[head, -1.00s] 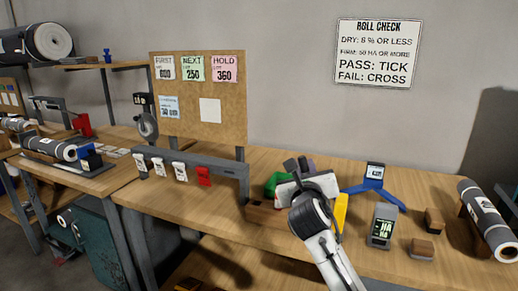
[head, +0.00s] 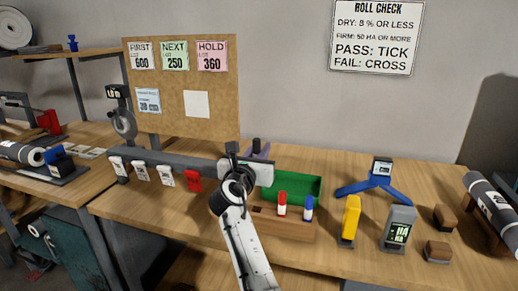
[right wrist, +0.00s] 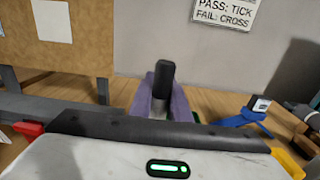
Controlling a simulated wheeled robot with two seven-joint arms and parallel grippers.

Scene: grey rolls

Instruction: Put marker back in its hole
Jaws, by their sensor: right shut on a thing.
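My right gripper (head: 257,152) is shut on a black-capped marker (right wrist: 164,74). The marker stands about upright between purple fingers in the right wrist view, and its lower part is hidden. In the head view the gripper is above and behind the left part of a wooden marker block (head: 288,230). A red marker (head: 282,205) and a blue marker (head: 308,208) stand in the block. A dark spot that looks like an empty hole (head: 258,209) shows at the block's left. My arm partly covers the block's left end. My left gripper is out of view.
A green tray (head: 304,185) lies behind the block. A yellow tool (head: 350,218), a grey hardness meter (head: 398,230) and a blue stand (head: 366,188) are to the right. A rail with tags (head: 148,157) and a pinboard (head: 180,112) are to the left.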

